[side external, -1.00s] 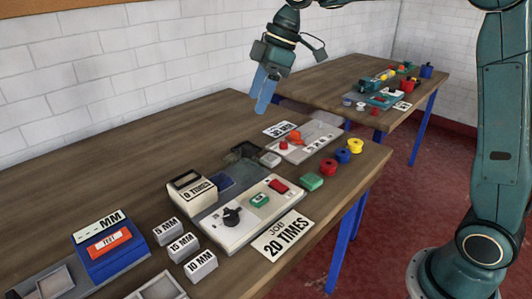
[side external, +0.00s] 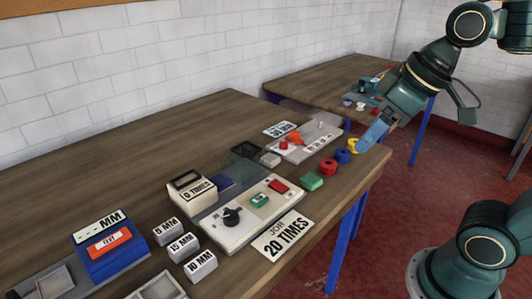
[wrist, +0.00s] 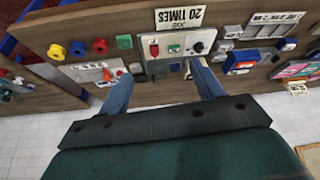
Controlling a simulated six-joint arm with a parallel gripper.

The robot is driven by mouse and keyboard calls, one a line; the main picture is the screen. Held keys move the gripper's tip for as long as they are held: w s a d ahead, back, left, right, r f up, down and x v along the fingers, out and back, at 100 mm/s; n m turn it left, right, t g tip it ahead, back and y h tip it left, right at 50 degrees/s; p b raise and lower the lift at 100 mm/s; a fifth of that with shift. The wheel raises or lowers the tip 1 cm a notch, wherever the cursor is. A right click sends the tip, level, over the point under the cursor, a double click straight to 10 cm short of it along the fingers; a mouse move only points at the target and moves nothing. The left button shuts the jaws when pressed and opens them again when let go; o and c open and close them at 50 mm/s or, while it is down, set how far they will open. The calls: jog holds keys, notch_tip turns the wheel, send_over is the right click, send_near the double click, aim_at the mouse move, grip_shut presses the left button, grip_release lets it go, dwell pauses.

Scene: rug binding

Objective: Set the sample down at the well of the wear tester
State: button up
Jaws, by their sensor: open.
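The wear tester (side external: 238,228) is a pale grey panel with a black knob, a green button, a red switch and a "0 TIMES" display (side external: 198,193). Behind it is a dark recess or plate (side external: 245,150), possibly the well. A green block (side external: 312,181) lies off its right end; I cannot tell which thing is the sample. My gripper (side external: 364,143) is open and empty, overlapping the yellow spool (side external: 353,145) in the side view. In the wrist view my gripper (wrist: 163,72) has its fingers wide apart, with the tester panel (wrist: 175,45) beyond them.
Red (side external: 328,167) and blue (side external: 342,156) spools line the right edge. A "JOB 20 TIMES" card (side external: 287,235) lies in front of the tester. Blocks marked in mm (side external: 183,246) and a blue MM device (side external: 108,246) stand left. The table's back left is clear.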

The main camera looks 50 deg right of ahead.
jog(key=shift+m+h, duration=0.4)
jog(key=shift+m, duration=0.5)
jog(key=s+f, duration=0.1)
jog(key=s+d+f, duration=0.1)
jog(key=s, duration=0.1)
jog(key=s+f, duration=0.1)
jog(key=shift+s+d, duration=0.2)
jog(key=shift+d, duration=0.15)
jog(key=shift+c, duration=0.3)
